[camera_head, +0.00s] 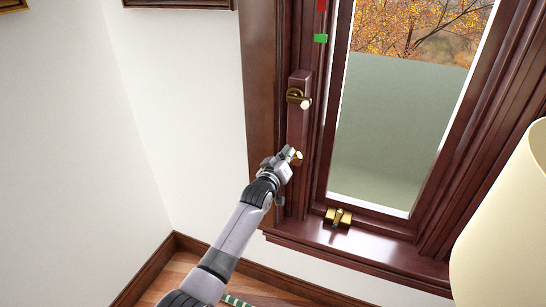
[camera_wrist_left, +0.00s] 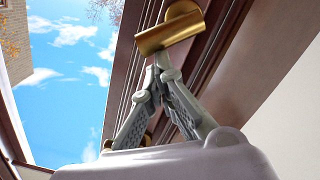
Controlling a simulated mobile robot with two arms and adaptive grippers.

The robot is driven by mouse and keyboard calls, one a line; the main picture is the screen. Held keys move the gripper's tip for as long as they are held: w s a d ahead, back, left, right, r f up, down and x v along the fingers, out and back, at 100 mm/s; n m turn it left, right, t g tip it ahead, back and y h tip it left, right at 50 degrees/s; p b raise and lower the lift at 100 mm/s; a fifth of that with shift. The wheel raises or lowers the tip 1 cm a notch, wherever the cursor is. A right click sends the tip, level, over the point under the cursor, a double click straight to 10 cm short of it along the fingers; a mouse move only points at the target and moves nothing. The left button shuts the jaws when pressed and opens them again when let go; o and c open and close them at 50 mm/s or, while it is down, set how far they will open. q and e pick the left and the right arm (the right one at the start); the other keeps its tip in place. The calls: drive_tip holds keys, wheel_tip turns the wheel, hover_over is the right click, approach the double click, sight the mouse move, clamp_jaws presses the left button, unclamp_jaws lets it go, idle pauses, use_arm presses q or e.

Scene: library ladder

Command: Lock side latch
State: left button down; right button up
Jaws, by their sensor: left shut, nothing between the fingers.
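A dark wooden window frame has an upper brass side latch (camera_head: 298,98) with a light-tipped handle on its left jamb. A lower brass latch (camera_head: 296,154) on the same jamb is partly hidden by my left gripper (camera_head: 286,158), which is right at it. In the left wrist view the fingertips of this gripper (camera_wrist_left: 163,62) meet, with nothing between them. A brass latch piece (camera_wrist_left: 170,32) lies just beyond the tips there; I cannot tell whether they touch. My right gripper is in neither view.
Another brass latch (camera_head: 338,217) sits at the bottom of the window sash above the sill (camera_head: 350,247). A cream lampshade (camera_head: 505,220) stands at the right.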

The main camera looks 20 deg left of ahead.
sight(299, 156)
use_arm(q)
drive_tip(key=shift+d+f+m+b, duration=0.25)
drive_tip(key=shift+d+m, duration=0.2)
drive_tip(key=shift+m, duration=0.6)
drive_tip(key=shift+d+f+m+b, duration=0.15)
drive_tip(key=shift+d+f+m, duration=0.25)
drive_tip(key=shift+m, duration=0.6)
drive_tip(key=shift+d+f+m+b, duration=0.2)
drive_tip(key=shift+d+m, duration=0.35)
drive_tip(key=shift+m, duration=0.5)
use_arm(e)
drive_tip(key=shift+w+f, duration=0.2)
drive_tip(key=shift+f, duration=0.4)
use_arm(q)
drive_tip(key=shift+r, duration=0.15)
